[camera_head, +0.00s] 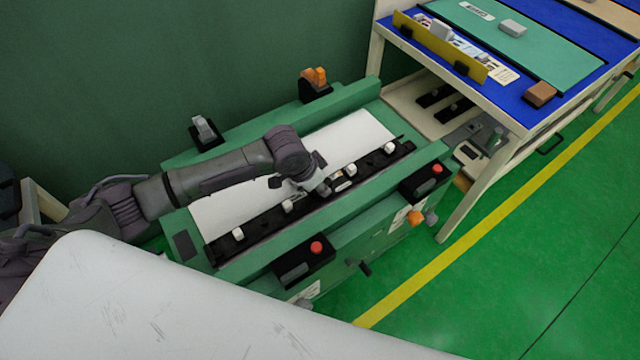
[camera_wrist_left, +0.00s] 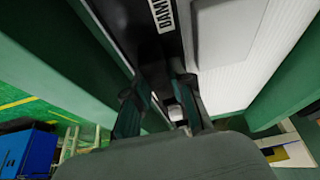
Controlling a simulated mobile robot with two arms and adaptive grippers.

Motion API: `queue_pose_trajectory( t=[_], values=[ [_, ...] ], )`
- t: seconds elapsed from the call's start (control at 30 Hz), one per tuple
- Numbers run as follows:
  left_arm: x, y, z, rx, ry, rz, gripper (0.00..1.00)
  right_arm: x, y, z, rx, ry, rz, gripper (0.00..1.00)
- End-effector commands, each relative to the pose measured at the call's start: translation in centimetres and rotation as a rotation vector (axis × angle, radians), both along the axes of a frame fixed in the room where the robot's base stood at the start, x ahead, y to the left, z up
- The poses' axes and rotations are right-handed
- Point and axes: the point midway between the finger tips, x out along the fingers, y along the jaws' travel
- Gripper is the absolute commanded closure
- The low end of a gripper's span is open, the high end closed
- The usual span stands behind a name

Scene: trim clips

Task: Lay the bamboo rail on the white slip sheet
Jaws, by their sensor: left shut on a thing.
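A long black rail (camera_head: 265,225) with several white clips lies along the front edge of the white slip sheet (camera_head: 350,135), in the green machine. I take it as the bamboo rail; a partly visible label sits on its dark surface (camera_wrist_left: 162,15) in the left wrist view. My left gripper (camera_head: 322,186) reaches over the sheet and is shut on the rail near its middle. Its fingers (camera_wrist_left: 160,100) also show in the left wrist view, with the white sheet to the right. I cannot tell whether the rail touches the sheet. My right gripper is not in view.
Green walls run along the machine's front and back. Black boxes with red buttons (camera_head: 316,247) (camera_head: 437,168) sit on the front side. A blue-topped table (camera_head: 540,100) is at the right.

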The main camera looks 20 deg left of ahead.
Motion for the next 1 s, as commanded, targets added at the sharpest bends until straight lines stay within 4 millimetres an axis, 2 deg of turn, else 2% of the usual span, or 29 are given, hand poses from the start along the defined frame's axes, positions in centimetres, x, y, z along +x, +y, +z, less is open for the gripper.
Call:
queue_pose_trajectory(
  t=[0.77,0.8,0.93,0.97,1.0],
  values=[
    [0.0,0.0,-1.0,-0.002,-0.001,0.001,1.00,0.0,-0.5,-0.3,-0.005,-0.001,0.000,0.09],
    [0.1,0.0,-1.0,-0.001,-0.002,0.000,0.74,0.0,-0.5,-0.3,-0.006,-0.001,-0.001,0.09],
    [0.1,0.0,-1.0,-0.001,-0.002,0.000,0.53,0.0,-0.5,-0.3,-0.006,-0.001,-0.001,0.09],
    [0.0,0.0,-1.0,-0.001,-0.002,0.000,0.48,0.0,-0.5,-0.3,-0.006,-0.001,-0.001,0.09],
    [0.0,0.0,-1.0,-0.001,-0.001,0.000,0.48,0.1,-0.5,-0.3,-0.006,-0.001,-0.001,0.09]
  ],
)
